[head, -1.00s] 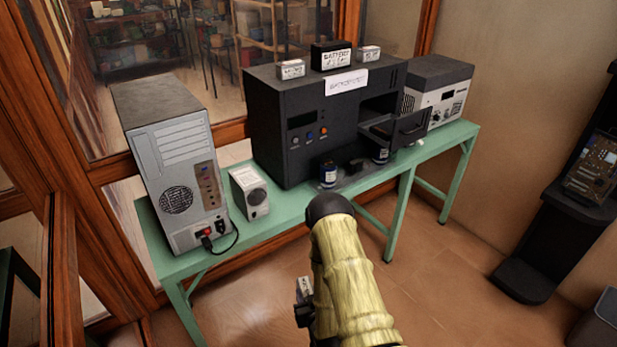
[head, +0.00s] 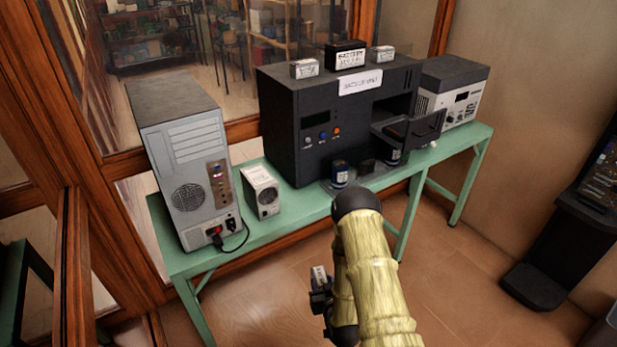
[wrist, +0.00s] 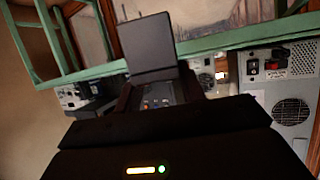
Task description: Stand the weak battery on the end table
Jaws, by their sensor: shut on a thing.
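My gripper (head: 321,284) is at the lower middle of the head view, in front of the green bench and partly hidden by my arm. It is shut on a small block with a pale labelled face, which I take to be a battery (head: 318,272); the label is unreadable. In the wrist view, the held block is a dark grey rectangle (wrist: 149,45). Which battery is weak cannot be told. No piece is clearly recognisable as the end table; a dark green table (head: 14,290) shows partly at the left edge.
The green bench (head: 280,232) holds a grey computer tower (head: 187,165), a small white box (head: 262,192), a black machine (head: 320,125) with an open drawer (head: 410,128), and a grey instrument (head: 452,90). Several labelled blocks sit on the machine. A black stand (head: 560,240) is at right. Floor between is clear.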

